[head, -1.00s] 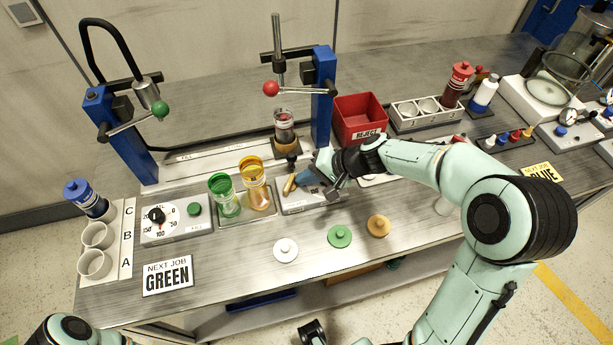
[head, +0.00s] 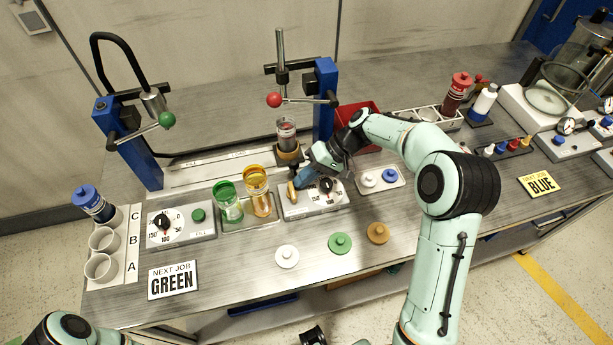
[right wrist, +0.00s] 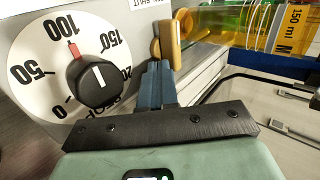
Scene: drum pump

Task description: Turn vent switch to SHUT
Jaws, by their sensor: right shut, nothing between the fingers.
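The vent switch (head: 292,192) is a tan lever at the left end of a grey box with a round dial (head: 327,186). In the right wrist view the lever (right wrist: 168,40) stands upright beside the dial (right wrist: 72,65), under a partly cut-off label reading SHUT (right wrist: 150,3). My right gripper (head: 301,181) is shut and empty, its blue fingertips (right wrist: 158,75) right at the lever's lower end. I cannot tell whether they touch it.
A green beaker (head: 228,203) and an amber beaker (head: 259,195) stand just left of the box. A press holding a cup (head: 287,135) rises behind it. White (head: 287,256), green (head: 340,243) and orange (head: 378,233) discs lie in front. The bench front between them is bare.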

